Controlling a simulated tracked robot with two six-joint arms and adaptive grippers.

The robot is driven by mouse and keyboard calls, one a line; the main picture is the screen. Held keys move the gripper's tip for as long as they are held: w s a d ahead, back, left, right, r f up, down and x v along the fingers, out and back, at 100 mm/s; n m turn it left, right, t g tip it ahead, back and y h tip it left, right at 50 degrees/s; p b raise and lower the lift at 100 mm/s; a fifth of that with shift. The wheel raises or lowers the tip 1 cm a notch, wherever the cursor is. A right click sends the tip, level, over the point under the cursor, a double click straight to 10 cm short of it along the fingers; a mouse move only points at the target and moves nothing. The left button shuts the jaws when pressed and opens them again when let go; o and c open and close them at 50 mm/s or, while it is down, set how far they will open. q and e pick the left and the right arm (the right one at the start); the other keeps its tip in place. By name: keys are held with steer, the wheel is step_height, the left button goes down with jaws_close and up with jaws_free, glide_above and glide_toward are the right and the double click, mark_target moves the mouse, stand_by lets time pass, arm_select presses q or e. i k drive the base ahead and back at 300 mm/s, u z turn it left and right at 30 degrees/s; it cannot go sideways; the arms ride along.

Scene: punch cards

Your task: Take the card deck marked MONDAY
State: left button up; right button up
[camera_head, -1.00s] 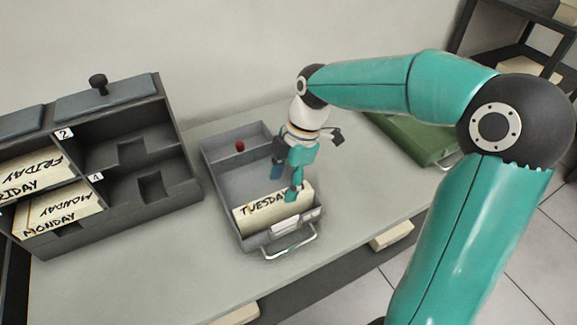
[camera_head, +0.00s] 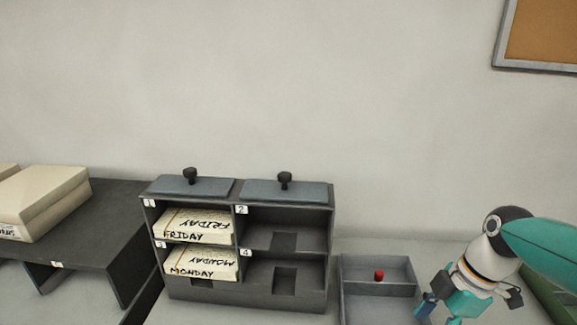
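The card deck marked MONDAY (camera_head: 203,264) lies in the lower left compartment, labelled 3, of a dark grey rack (camera_head: 250,302). Its lettered front edge faces me. Another deck marked FRIDAY (camera_head: 194,228) lies above it in compartment 1. My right gripper (camera_head: 440,310) is at the lower right, over the grey tray (camera_head: 344,291) and well to the right of the rack. Its fingers look spread apart, with nothing visible between them; the tips are near the picture's bottom edge. My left gripper is out of view.
Compartments 2 (camera_head: 285,240) and 4 (camera_head: 300,276) are empty. The tray holds a small red object (camera_head: 379,275) in its back section. A dark side table (camera_head: 100,240) with a beige box (camera_head: 40,203) stands at left. A green object (camera_head: 545,296) is at far right.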

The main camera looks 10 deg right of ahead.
mark_target(189, 258)
steer(key=k, duration=1)
